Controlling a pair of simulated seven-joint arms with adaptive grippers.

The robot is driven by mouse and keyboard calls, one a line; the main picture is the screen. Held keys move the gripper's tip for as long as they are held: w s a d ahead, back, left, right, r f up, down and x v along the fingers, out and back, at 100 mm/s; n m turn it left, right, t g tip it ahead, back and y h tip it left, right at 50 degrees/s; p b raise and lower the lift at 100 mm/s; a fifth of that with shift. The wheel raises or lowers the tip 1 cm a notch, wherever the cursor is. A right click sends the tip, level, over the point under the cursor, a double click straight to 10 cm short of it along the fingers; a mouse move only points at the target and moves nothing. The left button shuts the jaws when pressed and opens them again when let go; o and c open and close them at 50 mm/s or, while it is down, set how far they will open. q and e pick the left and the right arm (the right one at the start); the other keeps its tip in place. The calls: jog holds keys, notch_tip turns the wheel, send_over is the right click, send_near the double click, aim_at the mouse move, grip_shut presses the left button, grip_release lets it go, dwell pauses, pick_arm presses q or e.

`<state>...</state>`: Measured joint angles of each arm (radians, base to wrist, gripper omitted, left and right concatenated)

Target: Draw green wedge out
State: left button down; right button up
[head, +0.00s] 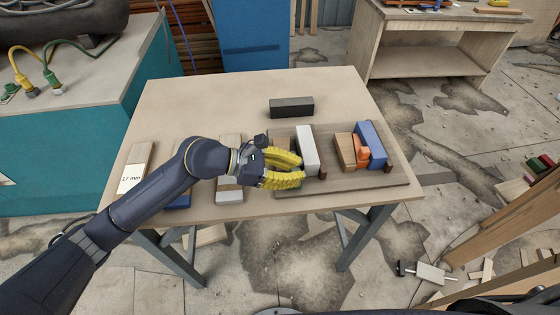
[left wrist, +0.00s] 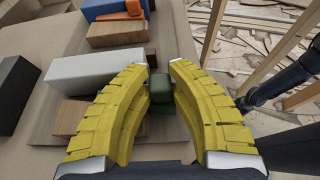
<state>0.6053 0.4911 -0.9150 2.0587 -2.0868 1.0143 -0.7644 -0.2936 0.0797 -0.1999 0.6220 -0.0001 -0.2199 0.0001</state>
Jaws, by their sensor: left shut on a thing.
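The green wedge (left wrist: 161,93) shows in the left wrist view between the tips of my left gripper (left wrist: 160,82), near the end of the pale grey block (left wrist: 95,68). My left gripper also shows in the head view (head: 302,170), its yellow fingers over the left part of the wooden board (head: 345,182). It is shut on the green wedge, which the fingers hide in the head view. I cannot tell whether the wedge still touches the board. A wooden block (left wrist: 75,116) lies beside the pale grey block. My right gripper is not in view.
The board's right side holds a wooden block (head: 345,151), an orange wedge (head: 361,151), a blue block (head: 371,142) and small brown stops (head: 388,168). A black block (head: 291,107) lies behind. A labelled block (head: 134,170) lies left. The table's back left is clear.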

pick_arm(q)
jog(key=shift+s+d+f, duration=0.1)
jog(key=shift+s+f, duration=0.05)
jog(key=shift+s, duration=0.25)
jog(key=c, duration=1.2)
grip_release()
jog(key=shift+w+a+r, duration=0.15)
jog(key=shift+a+r, duration=0.05)
jog(key=shift+a, duration=0.2)
jog(key=v, duration=1.1)
jog(key=shift+r, duration=0.15)
jog(key=shift+a, duration=0.1)
